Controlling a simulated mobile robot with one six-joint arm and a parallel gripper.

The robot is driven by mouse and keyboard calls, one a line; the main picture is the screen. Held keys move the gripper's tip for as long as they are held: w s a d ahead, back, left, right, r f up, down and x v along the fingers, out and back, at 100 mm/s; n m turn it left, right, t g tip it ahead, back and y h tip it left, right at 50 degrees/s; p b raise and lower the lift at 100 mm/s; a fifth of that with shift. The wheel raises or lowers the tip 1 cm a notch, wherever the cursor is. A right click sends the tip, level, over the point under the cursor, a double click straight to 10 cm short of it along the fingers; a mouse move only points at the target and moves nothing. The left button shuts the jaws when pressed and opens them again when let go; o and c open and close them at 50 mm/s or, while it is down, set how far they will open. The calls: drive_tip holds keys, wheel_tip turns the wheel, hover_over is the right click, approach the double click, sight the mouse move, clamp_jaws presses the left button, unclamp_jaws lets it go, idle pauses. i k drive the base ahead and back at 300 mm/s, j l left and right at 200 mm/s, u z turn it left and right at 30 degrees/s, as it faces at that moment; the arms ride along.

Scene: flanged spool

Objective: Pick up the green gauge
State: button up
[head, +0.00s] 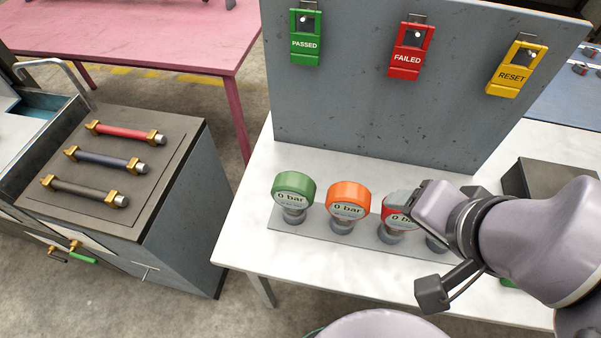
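The green gauge (293,190) stands upright at the left end of a grey strip on the white table. Its face reads "0 bar". An orange gauge (348,200) stands just right of it. A red gauge (394,221) is third in the row, partly covered by my gripper (402,198). My gripper comes in from the right, in front of the red gauge in the picture, and is apart from the green gauge. Its fingertips are small and partly hidden, so I cannot tell whether it is open or shut, or whether it touches the red gauge.
A grey panel (370,110) stands behind the gauges with hanging tags: green PASSED (304,44), red FAILED (408,59) and yellow RESET (514,75). A dark box (545,178) is at right. A cabinet with several handled bars stands left. White table (253,225) is clear left of the gauges.

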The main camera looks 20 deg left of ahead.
sight(295, 192)
drive_tip(key=k+j+z, duration=0.1)
drive_tip(key=j, duration=0.3)
drive_tip(key=k+j+z, duration=0.1)
drive_tip(key=j, duration=0.3)
drive_tip(key=k+j+z, duration=0.1)
drive_tip(key=k+j, duration=0.15)
drive_tip(key=j, duration=0.15)
drive_tip(key=k+j+z, duration=0.15)
drive_tip(key=j, duration=0.2)
drive_tip(key=k+j+z, duration=0.1)
drive_tip(key=k+j, duration=0.15)
drive_tip(key=j, duration=0.1)
